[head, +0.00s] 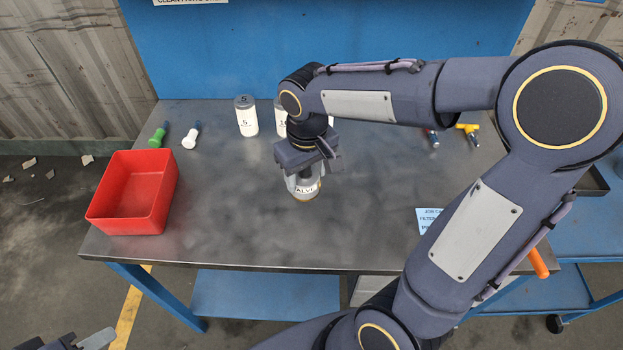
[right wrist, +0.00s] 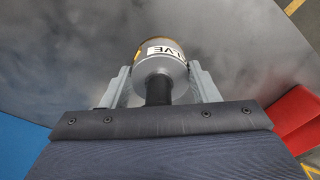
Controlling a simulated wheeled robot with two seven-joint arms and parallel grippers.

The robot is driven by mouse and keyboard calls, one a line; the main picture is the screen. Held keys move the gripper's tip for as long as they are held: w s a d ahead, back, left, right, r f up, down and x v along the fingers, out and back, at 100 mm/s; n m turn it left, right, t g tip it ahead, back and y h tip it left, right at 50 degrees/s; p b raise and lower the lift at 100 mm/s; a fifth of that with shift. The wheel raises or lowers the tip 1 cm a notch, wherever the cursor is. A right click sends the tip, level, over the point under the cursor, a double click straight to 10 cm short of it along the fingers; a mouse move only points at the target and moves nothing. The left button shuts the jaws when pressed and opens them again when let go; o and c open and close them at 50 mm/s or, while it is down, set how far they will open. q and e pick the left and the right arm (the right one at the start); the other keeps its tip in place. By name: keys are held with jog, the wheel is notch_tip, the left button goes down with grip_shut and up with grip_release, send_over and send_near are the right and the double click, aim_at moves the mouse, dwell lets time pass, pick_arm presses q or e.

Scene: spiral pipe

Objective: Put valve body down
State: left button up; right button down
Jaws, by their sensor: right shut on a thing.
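The valve body (head: 307,190) is a grey, rounded piece with a white label reading "VALVE" in part. It is at the middle of the metal table (head: 230,235), at or just above its top; I cannot tell if it touches. My right gripper (head: 303,178) points down and is shut on it. In the right wrist view the valve body (right wrist: 160,68) sits between the two grey fingers of the right gripper (right wrist: 162,85), its dark stem toward the palm. My left gripper (head: 90,341) shows only in part at the bottom left corner.
A red bin (head: 130,215) stands at the table's left. White labelled canisters (head: 246,116) stand at the back, one partly hidden by my arm. Green (head: 158,135) and white (head: 191,135) tools lie at back left, a yellow tool (head: 468,129) at back right. The front middle is clear.

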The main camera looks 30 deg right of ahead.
aim_at(311, 174)
jog(key=f, duration=0.1)
jog(key=w+d+f, duration=0.1)
jog(key=d+f, duration=0.1)
jog(key=shift+w, duration=0.4)
jog(key=shift+w+d+f, duration=0.15)
jog(key=shift+f, duration=1.7)
jog(key=shift+f, duration=0.2)
jog(key=c, duration=0.5)
grip_release()
jog(key=r, duration=0.8)
jog(key=s+r, duration=0.1)
jog(key=r, duration=0.3)
jog(key=s+a+f+m+t+y, duration=0.1)
jog(key=s+a+t+y, duration=0.1)
jog(key=s, duration=0.6)
jog(key=s+a+m+t+y, duration=0.1)
jog(key=s+t, duration=0.1)
jog(key=s, duration=0.5)
jog(key=shift+s+a+f+m+t+y, duration=0.4)
